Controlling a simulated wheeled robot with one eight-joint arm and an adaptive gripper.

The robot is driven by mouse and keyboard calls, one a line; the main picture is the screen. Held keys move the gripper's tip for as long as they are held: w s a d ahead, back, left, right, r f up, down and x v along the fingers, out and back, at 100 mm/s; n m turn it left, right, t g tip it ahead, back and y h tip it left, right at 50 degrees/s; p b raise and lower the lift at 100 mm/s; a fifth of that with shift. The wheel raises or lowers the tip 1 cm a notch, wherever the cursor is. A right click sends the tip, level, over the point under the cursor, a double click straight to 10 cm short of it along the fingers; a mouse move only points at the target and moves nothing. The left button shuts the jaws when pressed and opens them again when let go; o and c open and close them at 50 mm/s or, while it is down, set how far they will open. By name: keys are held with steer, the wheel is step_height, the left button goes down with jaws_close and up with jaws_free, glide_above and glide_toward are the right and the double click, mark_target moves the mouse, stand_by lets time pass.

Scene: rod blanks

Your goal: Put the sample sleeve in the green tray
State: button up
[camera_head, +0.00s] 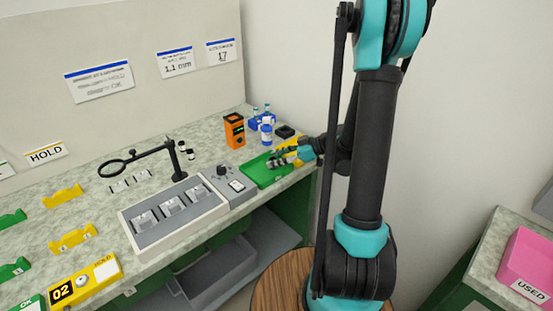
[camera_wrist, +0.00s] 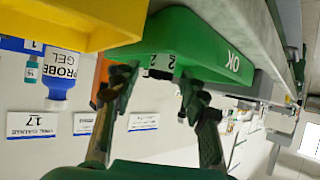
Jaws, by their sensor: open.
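The green tray (camera_head: 259,173) lies at the right end of the bench in the head view. In the wrist view a green body marked OK (camera_wrist: 205,43) fills the upper middle, with a small label reading 2 beside the fingertips. My gripper (camera_head: 283,159) is over the tray's right part. In the wrist view my gripper (camera_wrist: 158,84) has its two fingers spread apart, with nothing visibly clamped between them. I cannot pick out the sample sleeve with certainty in either view; the gripper hides part of the tray.
A yellow body (camera_wrist: 70,20) is close beside the green one. A pink bin (camera_head: 527,265) stands far right.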

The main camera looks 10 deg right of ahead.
steer(key=shift+d+r, duration=0.15)
steer(key=shift+r, duration=0.05)
steer(key=v, duration=1.1)
steer(key=s+a+f+m+g+h, duration=0.1)
steer(key=s+a+f+m+h, duration=0.25)
steer(key=s+m+h, duration=0.35)
steer(key=s+d+f+m+t+h, duration=0.1)
steer(key=s+d+f+m+h, duration=0.3)
steer(key=s+m, duration=0.3)
steer(key=shift+s+d, duration=0.4)
steer(key=shift+s, duration=0.8)
steer(key=shift+f, duration=0.15)
